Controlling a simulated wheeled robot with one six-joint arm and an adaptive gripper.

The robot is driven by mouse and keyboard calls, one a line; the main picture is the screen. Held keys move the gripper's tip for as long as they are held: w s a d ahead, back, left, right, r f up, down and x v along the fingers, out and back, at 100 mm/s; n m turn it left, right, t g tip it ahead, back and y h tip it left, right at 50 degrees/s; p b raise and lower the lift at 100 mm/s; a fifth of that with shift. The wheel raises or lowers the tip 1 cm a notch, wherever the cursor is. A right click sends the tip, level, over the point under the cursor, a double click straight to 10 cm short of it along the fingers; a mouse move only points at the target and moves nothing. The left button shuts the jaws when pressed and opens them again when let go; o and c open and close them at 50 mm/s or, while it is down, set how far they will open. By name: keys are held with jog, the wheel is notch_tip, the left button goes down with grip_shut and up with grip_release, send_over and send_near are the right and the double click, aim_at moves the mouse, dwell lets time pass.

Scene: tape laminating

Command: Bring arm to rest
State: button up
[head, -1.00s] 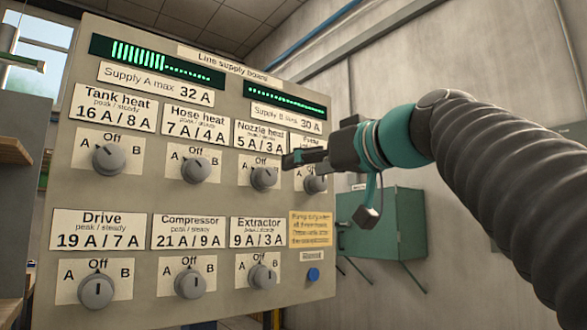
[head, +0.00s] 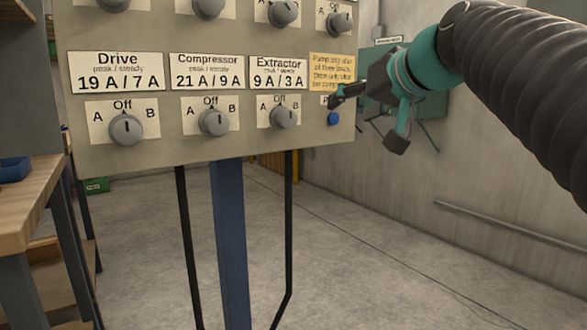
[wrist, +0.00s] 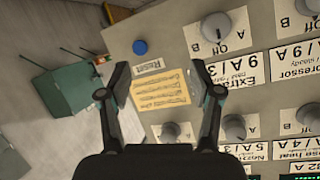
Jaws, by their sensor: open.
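My gripper (head: 338,96) is in front of the lower right corner of the supply board (head: 245,145) in the head view, overlapping the area of the Reset label. In the wrist view my gripper (wrist: 168,78) has its two fingers spread wide with nothing between them. The yellow note (wrist: 160,91) and the Reset label (wrist: 149,66) show on the board beyond the gap. The blue button (head: 333,118) is just below the fingertips in the head view; it is clear of the fingers in the wrist view (wrist: 140,47). My arm comes in from the right.
The lower row has the Drive knob (head: 125,129), Compressor knob (head: 213,122) and Extractor knob (head: 284,116). A green cabinet (head: 432,108) is on the wall behind my arm. A wooden bench (head: 30,205) stands at the left.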

jog(key=s+d+f+m+g+h+p, duration=0.15)
jog(key=s+f, duration=0.35)
jog(key=f, duration=0.6)
jog(key=s+d+f+m+g+h+p, duration=0.1)
jog(key=s+d+f+g+h+p, duration=0.3)
jog(key=f, duration=0.8)
jog(key=s+f+p, duration=0.1)
jog(key=s+f, duration=0.3)
jog(key=s, duration=0.3)
jog(key=s+f+n+g+p, duration=0.1)
jog(key=s+f, duration=0.3)
jog(key=s, duration=0.3)
jog(key=shift+a+f, duration=0.15)
jog(key=shift+f, duration=0.25)
